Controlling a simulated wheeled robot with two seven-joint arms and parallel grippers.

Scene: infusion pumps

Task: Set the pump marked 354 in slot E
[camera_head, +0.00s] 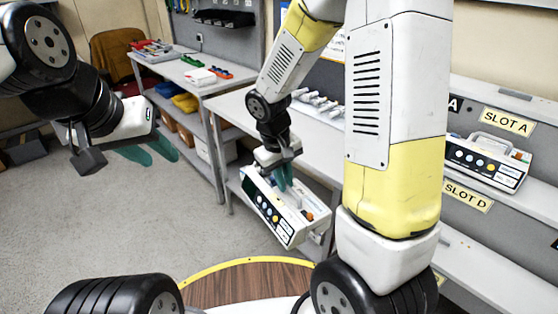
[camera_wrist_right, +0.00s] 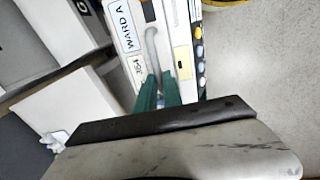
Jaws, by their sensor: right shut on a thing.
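A white pump (camera_head: 272,212) with a dark screen and colored buttons hangs in my right gripper (camera_head: 284,184), in front of the bench. In the right wrist view the pump (camera_wrist_right: 183,45) shows "WARD A" and a small tag that seems to read 354. The teal fingers (camera_wrist_right: 158,92) of my right gripper are shut on its grey handle. My left gripper (camera_head: 148,150) is empty at the left, its teal fingers apart. A label for slot E cannot be made out in these views.
Another pump (camera_head: 487,162) stands on the right shelf under the SLOT A label (camera_head: 507,122). The SLOT D label (camera_head: 467,196) is below it, above a lower shelf. A bench (camera_head: 238,104) runs behind the held pump. Grey floor (camera_head: 120,220) is open at the left.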

